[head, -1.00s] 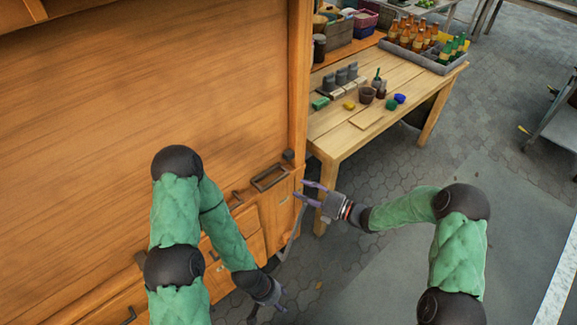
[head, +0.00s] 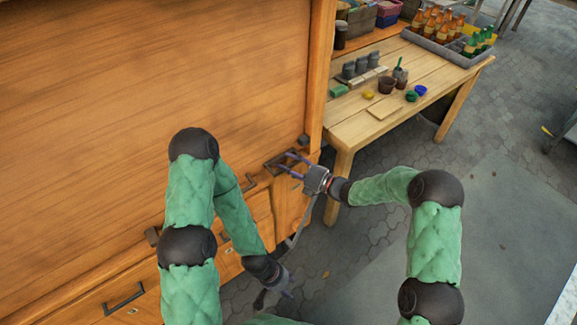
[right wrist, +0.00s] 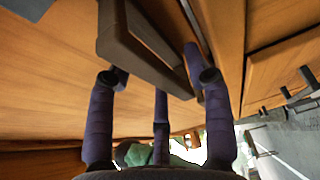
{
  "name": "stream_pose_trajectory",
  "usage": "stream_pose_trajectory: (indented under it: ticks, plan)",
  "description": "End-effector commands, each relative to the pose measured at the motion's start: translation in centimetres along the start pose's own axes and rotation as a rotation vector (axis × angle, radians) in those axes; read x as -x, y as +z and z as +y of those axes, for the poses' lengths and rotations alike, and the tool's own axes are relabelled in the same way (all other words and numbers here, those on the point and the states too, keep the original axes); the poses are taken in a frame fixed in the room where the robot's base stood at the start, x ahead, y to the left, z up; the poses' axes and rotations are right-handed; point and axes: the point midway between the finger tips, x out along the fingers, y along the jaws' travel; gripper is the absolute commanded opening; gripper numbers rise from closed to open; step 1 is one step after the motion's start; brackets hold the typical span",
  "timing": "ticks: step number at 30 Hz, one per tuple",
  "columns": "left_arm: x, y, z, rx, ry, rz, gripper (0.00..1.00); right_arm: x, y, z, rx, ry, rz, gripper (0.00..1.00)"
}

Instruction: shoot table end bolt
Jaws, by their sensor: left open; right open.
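A dark rectangular loop handle (head: 272,162) is on the wooden cabinet (head: 150,110), near its right end. I cannot tell whether this is the bolt. My right gripper (head: 285,162) is open with its purple fingers at the handle. In the right wrist view the dark loop (right wrist: 150,48) lies between and just past the spread fingers (right wrist: 155,75); I cannot tell whether they touch it. A small dark block (head: 303,140) sits at the cabinet's corner just above the handle. My left gripper (head: 284,291) is open and empty, low in front of the drawers.
Drawers with dark pulls (head: 124,300) line the cabinet front. A wooden table (head: 350,128) with cups, pots and a bottle crate (head: 445,48) stands right of the cabinet.

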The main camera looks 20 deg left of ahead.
Motion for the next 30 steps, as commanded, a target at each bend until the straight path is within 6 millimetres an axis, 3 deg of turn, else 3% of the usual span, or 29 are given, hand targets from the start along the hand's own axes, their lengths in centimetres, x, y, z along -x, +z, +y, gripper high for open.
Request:
stream_pose_trajectory:
  ticks: [6, 12, 20, 30]
  plan:
    - [0.0, 0.0, 0.0, 0.0, 0.0, 0.0, 0.51, 0.0, 0.0, 0.0, -0.001, 0.0, 0.0, 0.51]
    - [0.0, 0.0, 0.0, 0.0, 0.0, 0.0, 0.51, 0.0, 0.0, 0.0, -0.001, -0.001, 0.0, 0.0]
    - [-0.5, 0.0, -0.2, 0.0, 0.0, 0.0, 0.51, 0.2, 0.5, -0.2, 0.001, 0.0, -0.001, 0.0]
    - [-3.5, -0.1, -1.3, 0.0, 0.0, 0.0, 0.51, 1.7, 4.2, -0.4, 0.002, -0.001, -0.002, 0.0]
